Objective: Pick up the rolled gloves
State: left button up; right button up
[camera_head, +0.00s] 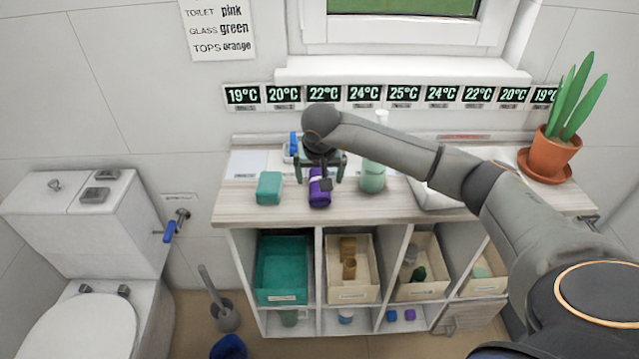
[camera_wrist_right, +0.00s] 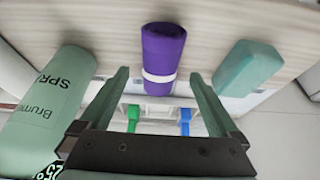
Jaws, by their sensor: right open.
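The rolled gloves (camera_head: 319,193) are a purple roll with a white band, lying on the cart top near its front edge. In the right wrist view the roll (camera_wrist_right: 163,55) lies ahead of the fingers, in line with the gap between them. My right gripper (camera_head: 323,174) comes in over the cart and hangs at the back end of the roll. Its fingers are open in the wrist view (camera_wrist_right: 158,74), with no grip on the roll. The dark gripper covers part of the roll in the head view. My left gripper is not in view.
A teal block (camera_head: 269,188) lies left of the roll, and a green spray bottle (camera_head: 373,176) stands close on its right. Blue (camera_wrist_right: 185,121) and green (camera_wrist_right: 132,118) items sit behind. Bins (camera_head: 282,296) fill the shelves below; a potted plant (camera_head: 550,150) stands far right.

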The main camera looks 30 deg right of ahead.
jog(key=shift+x, duration=0.9)
jog(key=shift+f, duration=0.15)
jog(key=c, duration=1.5)
